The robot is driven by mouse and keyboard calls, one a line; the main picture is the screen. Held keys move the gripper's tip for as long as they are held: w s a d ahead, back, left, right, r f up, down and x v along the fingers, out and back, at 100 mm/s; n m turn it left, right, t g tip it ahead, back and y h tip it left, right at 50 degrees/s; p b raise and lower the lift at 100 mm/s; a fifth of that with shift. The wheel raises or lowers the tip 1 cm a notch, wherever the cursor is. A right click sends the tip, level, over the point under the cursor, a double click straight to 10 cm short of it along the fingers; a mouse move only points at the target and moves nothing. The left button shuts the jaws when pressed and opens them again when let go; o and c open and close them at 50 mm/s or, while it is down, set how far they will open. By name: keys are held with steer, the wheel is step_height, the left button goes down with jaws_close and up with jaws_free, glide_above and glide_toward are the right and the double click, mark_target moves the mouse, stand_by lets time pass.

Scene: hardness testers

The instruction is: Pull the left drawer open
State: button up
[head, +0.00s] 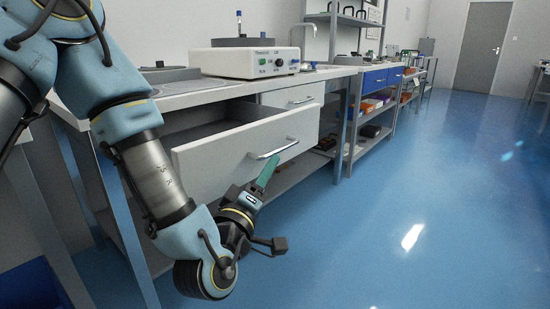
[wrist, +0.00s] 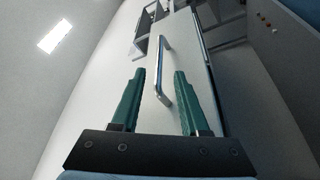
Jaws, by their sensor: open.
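The left drawer (head: 240,155) has a pale front and stands pulled well out from the bench, with its dark inside showing. Its silver bar handle (head: 274,148) runs across the front. My gripper (head: 266,172) is just in front of the drawer front, close to the handle. I cannot tell whether a finger touches the handle.
A white instrument (head: 255,62) stands on the bench top (head: 195,95) above. A closed pale drawer (head: 300,95) lies behind and to the right. Shelves with coloured bins (head: 370,107) stand further right. The blue floor (head: 400,210) on the right is clear.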

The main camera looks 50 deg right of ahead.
steer(key=shift+v, duration=1.2)
